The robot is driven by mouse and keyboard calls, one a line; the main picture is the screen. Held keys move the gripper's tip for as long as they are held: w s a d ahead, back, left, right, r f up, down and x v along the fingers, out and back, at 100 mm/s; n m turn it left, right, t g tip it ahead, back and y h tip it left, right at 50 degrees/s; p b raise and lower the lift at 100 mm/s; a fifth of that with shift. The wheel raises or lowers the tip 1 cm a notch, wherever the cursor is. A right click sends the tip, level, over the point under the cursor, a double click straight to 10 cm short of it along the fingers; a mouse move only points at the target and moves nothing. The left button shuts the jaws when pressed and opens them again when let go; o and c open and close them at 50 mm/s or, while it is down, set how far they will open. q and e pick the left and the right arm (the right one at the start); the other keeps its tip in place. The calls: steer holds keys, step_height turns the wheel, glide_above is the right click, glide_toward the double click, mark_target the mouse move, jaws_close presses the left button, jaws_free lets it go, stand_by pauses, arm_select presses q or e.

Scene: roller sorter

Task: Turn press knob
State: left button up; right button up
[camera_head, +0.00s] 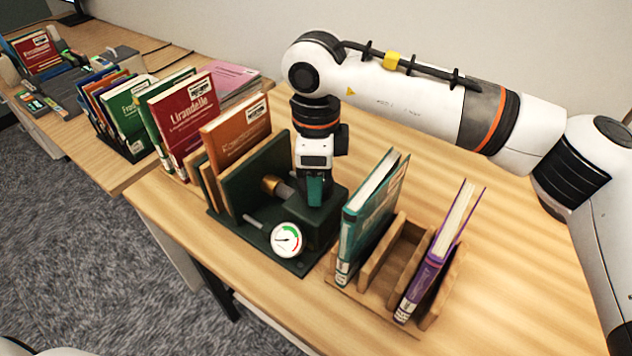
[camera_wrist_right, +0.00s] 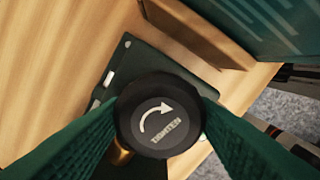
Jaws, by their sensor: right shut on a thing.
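The dark green press (camera_head: 268,168) stands on the wooden table, with a brass rod and a round dial gauge (camera_head: 287,240) at its front. The black press knob (camera_wrist_right: 160,115) faces up in the right wrist view, marked with a curved white arrow and "TIGHTEN". My right gripper (camera_head: 315,190) points straight down over the press block and is shut on the knob, one green finger on each side. In the head view, the gripper hides the knob. My left gripper is out of view.
A wooden rack (camera_head: 382,268) close right of the press holds a teal book (camera_head: 368,215) and a purple book (camera_head: 438,250). Red and green books (camera_head: 185,118) stand left of the press. The table behind and right of the rack is clear.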

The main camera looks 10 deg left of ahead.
steer(key=shift+r+n, duration=0.1)
steer(key=shift+n, duration=0.2)
steer(key=o, duration=1)
steer(key=shift+c, duration=0.2)
step_height(320, 180, up, 12)
steer(key=b, duration=0.1)
